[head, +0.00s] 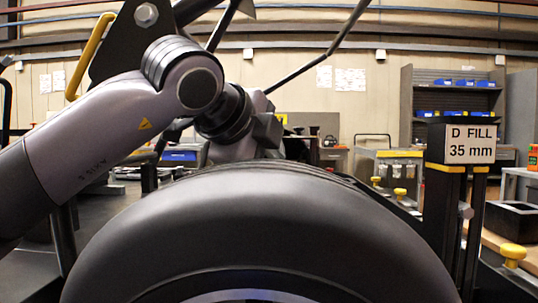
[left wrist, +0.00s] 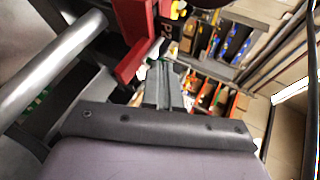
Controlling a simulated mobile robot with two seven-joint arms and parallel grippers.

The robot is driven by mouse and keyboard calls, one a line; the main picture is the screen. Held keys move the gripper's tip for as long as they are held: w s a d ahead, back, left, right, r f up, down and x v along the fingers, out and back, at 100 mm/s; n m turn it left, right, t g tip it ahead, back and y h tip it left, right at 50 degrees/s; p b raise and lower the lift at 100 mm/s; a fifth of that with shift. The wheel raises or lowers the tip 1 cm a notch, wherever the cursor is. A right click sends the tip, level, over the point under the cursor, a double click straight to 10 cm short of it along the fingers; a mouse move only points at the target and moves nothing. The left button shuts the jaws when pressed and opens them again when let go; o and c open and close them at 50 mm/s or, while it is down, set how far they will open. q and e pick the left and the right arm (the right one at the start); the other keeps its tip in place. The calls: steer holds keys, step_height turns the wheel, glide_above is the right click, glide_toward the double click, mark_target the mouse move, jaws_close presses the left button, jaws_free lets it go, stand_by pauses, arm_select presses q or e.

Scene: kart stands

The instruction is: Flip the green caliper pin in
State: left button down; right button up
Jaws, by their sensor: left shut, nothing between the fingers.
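My left arm comes in from the left in the head view, above the large dark tyre (head: 265,215). Its gripper end lies behind the wrist, and the fingers are not clear there. In the left wrist view my left gripper (left wrist: 163,82) shows its two grey fingers together, with nothing seen between them. A red bracket-like part (left wrist: 134,42) is just beyond and left of the fingertips; whether they touch is unclear. I cannot make out a green caliper pin with certainty in either view. My right gripper is not in view.
A post with a "D FILL 35 mm" sign (head: 470,145) and a yellow knob (head: 513,252) stand to the right of the tyre. Dark bars cross above my arm. A grey tube (left wrist: 50,65) runs along the left of the wrist view. Shelves (head: 452,100) stand far back.

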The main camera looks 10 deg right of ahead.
arm_select(q)
steer(key=shift+w+d, duration=0.15)
steer(key=shift+w, duration=0.35)
